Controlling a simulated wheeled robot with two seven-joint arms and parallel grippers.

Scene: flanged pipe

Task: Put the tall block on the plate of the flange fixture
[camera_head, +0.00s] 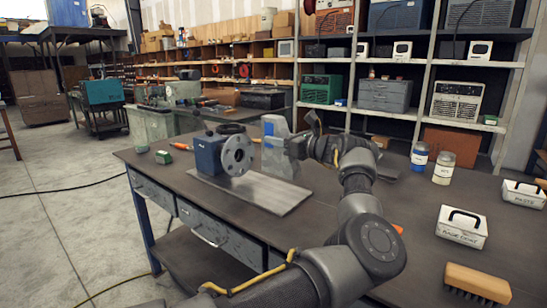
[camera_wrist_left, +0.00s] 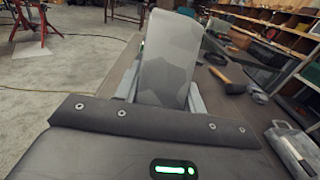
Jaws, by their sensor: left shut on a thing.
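The flange fixture has a blue block (camera_head: 208,155), a grey round flange (camera_head: 238,155) with bolt holes, and a flat metal plate (camera_head: 262,193) on the table. The tall block (camera_head: 275,150), grey with a bluish patch, stands upright just right of the flange, at the plate's far side. I cannot tell whether its bottom touches the plate. My left gripper (camera_head: 291,148) is shut on it from the right. In the left wrist view the tall block (camera_wrist_left: 168,62) sits between the fingers, its lower part hidden by the gripper body. My right gripper is not in view.
Two jars (camera_head: 419,157) stand at the table's back right. White labelled boxes (camera_head: 462,226) and a wooden brush (camera_head: 478,283) lie at the right. A small green box (camera_head: 163,157) is near the left edge. The table in front of the plate is clear.

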